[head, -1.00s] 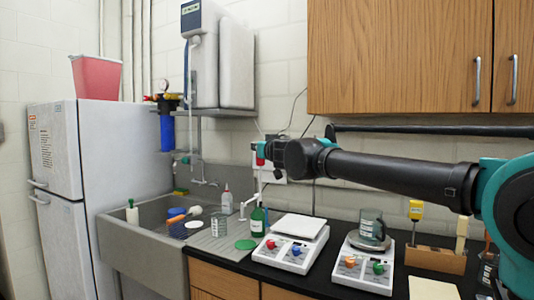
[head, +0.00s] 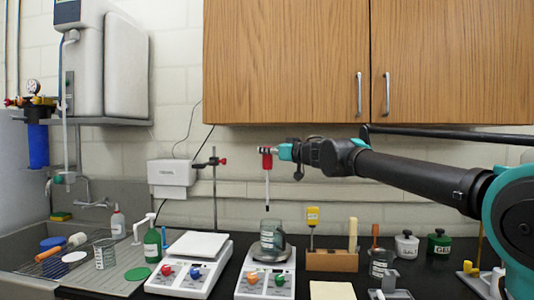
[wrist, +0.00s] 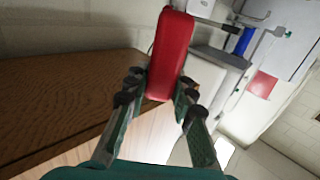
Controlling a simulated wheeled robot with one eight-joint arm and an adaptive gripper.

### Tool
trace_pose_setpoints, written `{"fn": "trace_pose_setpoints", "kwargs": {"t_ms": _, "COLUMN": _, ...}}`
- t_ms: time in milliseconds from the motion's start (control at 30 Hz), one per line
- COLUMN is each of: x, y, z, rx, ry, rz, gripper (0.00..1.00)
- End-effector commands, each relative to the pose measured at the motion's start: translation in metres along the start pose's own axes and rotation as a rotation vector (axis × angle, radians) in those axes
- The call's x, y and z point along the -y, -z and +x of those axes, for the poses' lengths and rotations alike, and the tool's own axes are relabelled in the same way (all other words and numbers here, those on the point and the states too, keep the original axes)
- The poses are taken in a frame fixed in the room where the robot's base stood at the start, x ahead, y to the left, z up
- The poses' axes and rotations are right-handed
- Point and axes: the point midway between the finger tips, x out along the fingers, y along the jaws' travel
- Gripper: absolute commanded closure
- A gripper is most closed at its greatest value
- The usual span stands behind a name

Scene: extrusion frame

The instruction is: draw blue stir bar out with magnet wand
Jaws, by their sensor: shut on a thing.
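My gripper (head: 279,152) is shut on the red handle of the magnet wand (head: 266,160). The wand hangs upright, its thin pale shaft ending in a dark tip. The tip appears just above the glass beaker (head: 272,235) in the head view; depth is hard to judge. This beaker stands on the right stirrer plate (head: 250,262), which has an orange and a green knob. In the wrist view the two fingers of my gripper (wrist: 160,88) press either side of the red handle (wrist: 172,45). I cannot make out the blue stir bar.
Left of the beaker are another stirrer (head: 196,245) with an empty white top, a green bottle (head: 152,243) and a thin stand (head: 215,190). A wooden block (head: 332,262) with upright tools stands right. Cabinets (head: 290,60) hang above.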

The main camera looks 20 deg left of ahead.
Motion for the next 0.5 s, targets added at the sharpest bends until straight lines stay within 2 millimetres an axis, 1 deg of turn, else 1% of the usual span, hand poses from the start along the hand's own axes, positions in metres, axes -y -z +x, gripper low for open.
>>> {"fn": "trace_pose_setpoints", "kwargs": {"t_ms": 233, "x": 0.0, "y": -0.003, "z": -0.001, "rx": 0.0, "ry": 0.013, "rz": 0.0, "gripper": 1.0}}
{"fn": "trace_pose_setpoints", "kwargs": {"t_ms": 500, "x": 0.0, "y": -0.019, "z": -0.001, "rx": 0.0, "ry": 0.012, "rz": 0.0, "gripper": 1.0}}
